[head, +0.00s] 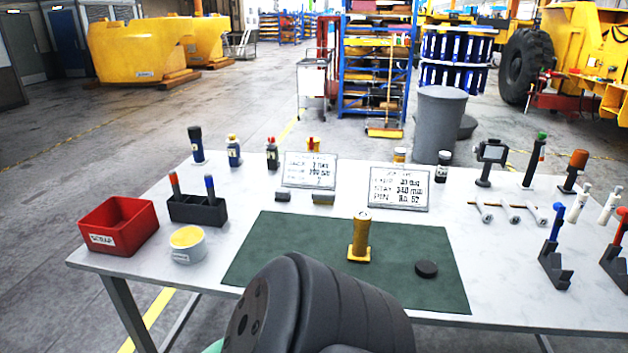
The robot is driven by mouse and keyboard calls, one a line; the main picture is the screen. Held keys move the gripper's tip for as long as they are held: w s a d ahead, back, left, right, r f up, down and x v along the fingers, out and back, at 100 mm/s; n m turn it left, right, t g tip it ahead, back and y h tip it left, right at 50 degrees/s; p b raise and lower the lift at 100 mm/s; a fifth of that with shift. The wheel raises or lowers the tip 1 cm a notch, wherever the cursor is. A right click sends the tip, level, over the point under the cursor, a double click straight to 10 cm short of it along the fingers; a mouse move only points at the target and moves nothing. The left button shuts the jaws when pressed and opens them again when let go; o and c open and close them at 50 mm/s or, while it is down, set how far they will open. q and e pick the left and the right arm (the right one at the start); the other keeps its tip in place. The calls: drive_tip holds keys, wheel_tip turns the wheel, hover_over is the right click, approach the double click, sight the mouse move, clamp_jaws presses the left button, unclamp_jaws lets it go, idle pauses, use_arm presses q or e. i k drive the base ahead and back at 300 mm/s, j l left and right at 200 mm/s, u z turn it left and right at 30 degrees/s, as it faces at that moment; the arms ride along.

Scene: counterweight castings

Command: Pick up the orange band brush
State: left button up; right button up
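No item shows clearly as an orange band brush at this size. In the head view, a black holder (197,209) at the table's left holds two upright slim tools, one with an orange-red end (175,182) and one with a blue end (210,187). I cannot tell whether either is a brush. At the right, a dark stand-like item with an orange top (578,160) and a red-handled tool in a dark stand (621,235) also show. Neither of my grippers is in view.
A dark arm part of mine covers the table's front middle. The green mat (270,250) carries a brass-coloured cylinder on a yellow base (361,238) and a black disc (426,269).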

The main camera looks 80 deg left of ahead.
sight(173, 174)
drive_tip(key=u, duration=3.6)
